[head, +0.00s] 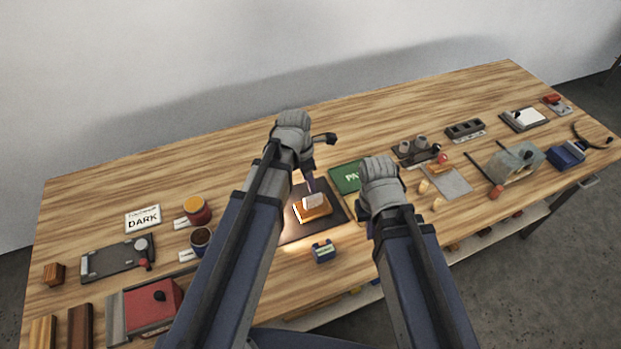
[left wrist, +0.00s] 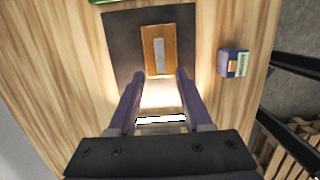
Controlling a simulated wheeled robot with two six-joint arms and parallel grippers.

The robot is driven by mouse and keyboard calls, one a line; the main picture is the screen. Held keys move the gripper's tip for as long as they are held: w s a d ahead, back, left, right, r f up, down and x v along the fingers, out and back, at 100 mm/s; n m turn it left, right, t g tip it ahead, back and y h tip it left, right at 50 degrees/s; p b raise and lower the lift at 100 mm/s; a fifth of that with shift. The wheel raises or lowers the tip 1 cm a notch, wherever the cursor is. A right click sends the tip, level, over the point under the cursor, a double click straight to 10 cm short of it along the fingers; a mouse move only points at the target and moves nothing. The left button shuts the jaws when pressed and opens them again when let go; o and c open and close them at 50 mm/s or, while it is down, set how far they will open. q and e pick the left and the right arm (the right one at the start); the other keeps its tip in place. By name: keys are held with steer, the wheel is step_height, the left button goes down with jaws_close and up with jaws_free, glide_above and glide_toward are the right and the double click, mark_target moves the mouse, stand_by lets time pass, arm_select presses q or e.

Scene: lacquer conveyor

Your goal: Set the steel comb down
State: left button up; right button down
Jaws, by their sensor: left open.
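An orange-brown block (head: 317,214) lies on a dark square mat (head: 297,233) in the middle of the table. A flat pale grey piece (head: 313,201), which looks like the steel comb, is on top of the block; its teeth cannot be made out. In the left wrist view it is a narrow grey strip (left wrist: 159,52) on the block (left wrist: 150,68). My left gripper (head: 309,187) is open above the mat, its fingertips (left wrist: 157,76) apart at the block's near end, with nothing between them. My right gripper (head: 378,190) is right of the mat; its fingers are hidden.
A small blue box (head: 323,252) stands near the mat's front edge, also in the left wrist view (left wrist: 233,63). A green panel (head: 347,177) lies behind right. Two round pots (head: 199,210) and a "DARK" card (head: 143,219) are at left. The table behind the mat is mostly clear.

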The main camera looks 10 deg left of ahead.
arm_select(q)
steer(key=s+d+m+y, duration=0.1)
steer(key=s+d+m, duration=0.2)
steer(key=m, duration=1.1)
steer(key=s+d+r+m+g+y, duration=0.1)
steer(key=s+d+m, duration=0.2)
steer(key=s+m, duration=0.7)
steer(key=m, duration=0.4)
steer(key=shift+d+r+m+y+p, duration=0.3)
steer(key=shift+d+p, duration=0.1)
arm_select(e)
steer(key=shift+r, duration=0.85)
arm_select(q)
steer(key=shift+a, duration=0.1)
arm_select(e)
steer(key=shift+a, duration=0.1)
